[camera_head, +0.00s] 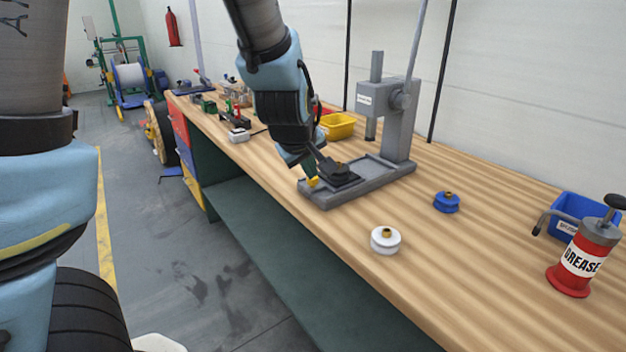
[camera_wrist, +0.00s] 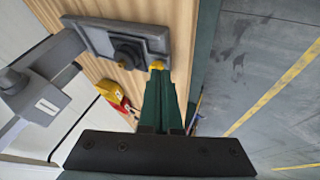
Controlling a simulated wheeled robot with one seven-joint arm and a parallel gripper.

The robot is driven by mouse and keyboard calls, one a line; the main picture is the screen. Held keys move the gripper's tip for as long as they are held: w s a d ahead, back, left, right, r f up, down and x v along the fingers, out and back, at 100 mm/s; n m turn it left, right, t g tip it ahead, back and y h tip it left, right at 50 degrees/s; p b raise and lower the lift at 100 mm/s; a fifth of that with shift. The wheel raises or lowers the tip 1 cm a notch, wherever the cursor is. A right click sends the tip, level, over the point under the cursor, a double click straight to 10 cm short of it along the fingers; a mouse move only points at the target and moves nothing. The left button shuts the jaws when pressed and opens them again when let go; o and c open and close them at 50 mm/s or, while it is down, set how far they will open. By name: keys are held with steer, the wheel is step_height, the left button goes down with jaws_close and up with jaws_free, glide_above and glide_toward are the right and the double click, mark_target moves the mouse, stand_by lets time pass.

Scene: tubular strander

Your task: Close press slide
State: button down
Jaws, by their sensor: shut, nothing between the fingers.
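The grey press (camera_head: 398,125) stands on the bench, with its long base (camera_head: 365,187) reaching toward the front edge. The dark slide (camera_head: 340,175) sits on the near end of the base, out from under the ram (camera_head: 371,128). A yellow knob (camera_head: 313,183) shows at the slide's outer end. In the wrist view the slide (camera_wrist: 128,52) and yellow knob (camera_wrist: 156,65) lie just beyond my fingertips. My gripper (camera_head: 307,170) is shut and empty, pointing down at the knob. I cannot tell whether it touches the knob.
A white spool (camera_head: 385,241) and blue spool (camera_head: 446,202) stand on the bench to the right. A red grease can (camera_head: 582,262) and blue bin (camera_head: 578,212) are at the far right. A yellow bin (camera_head: 338,126) stands behind my gripper. The bench's front edge is close by.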

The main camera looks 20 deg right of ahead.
mark_target(332, 188)
steer(key=x, duration=1)
steer(key=d, duration=0.1)
steer(key=d+p, duration=0.1)
steer(key=shift+w+d+r, duration=0.15)
steer(key=shift+w+d, duration=0.05)
steer(key=shift+d, duration=0.1)
steer(key=shift+w+d, duration=0.15)
steer(key=shift+d, duration=0.5)
